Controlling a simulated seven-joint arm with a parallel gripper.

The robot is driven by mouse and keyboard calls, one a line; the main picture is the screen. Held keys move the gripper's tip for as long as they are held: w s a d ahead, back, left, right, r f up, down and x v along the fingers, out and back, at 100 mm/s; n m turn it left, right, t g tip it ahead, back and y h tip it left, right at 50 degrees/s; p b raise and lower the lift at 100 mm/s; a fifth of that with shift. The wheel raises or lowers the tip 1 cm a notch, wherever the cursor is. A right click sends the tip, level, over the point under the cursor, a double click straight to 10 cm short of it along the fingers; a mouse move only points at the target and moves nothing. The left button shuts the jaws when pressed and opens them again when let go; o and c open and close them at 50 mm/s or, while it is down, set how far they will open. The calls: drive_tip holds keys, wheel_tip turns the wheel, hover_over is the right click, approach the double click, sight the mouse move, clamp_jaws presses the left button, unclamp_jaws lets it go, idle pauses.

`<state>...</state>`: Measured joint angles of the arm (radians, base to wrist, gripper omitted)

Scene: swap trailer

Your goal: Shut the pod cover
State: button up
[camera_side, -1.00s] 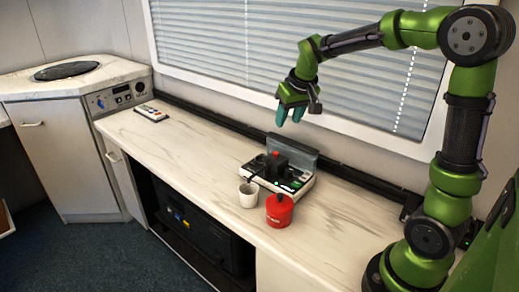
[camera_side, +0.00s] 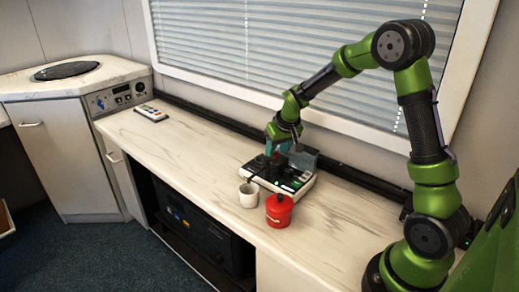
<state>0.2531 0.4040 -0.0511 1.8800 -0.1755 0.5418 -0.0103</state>
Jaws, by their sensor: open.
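A low black-and-white machine (camera_side: 298,184) sits on the counter, with a black block and a small red part on its top. A grey panel (camera_side: 304,160) stands raised along its back edge; I cannot tell for sure whether this is the pod cover. My gripper (camera_side: 277,149) is open, its teal fingers pointing down over the back left of the machine. The fingers overlap the panel's left part and the black block's top in this view. I cannot tell whether they touch either one.
A white cup (camera_side: 248,197) stands in front of the machine, and a red lidded pot (camera_side: 279,212) stands to its right. A remote-like object (camera_side: 151,113) lies at the counter's far left. The marble-look counter (camera_side: 195,147) is clear between it and the machine. A window blind (camera_side: 300,50) is behind.

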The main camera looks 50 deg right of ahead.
sight(272, 163)
clamp_jaws()
drive_tip(key=shift+w, duration=3)
unclamp_jaws()
drive_tip(key=shift+r, duration=0.1)
drive_tip(key=v, duration=1.6)
drive_tip(key=shift+s+a+r, duration=0.15)
drive_tip(key=shift+s+r, duration=0.15)
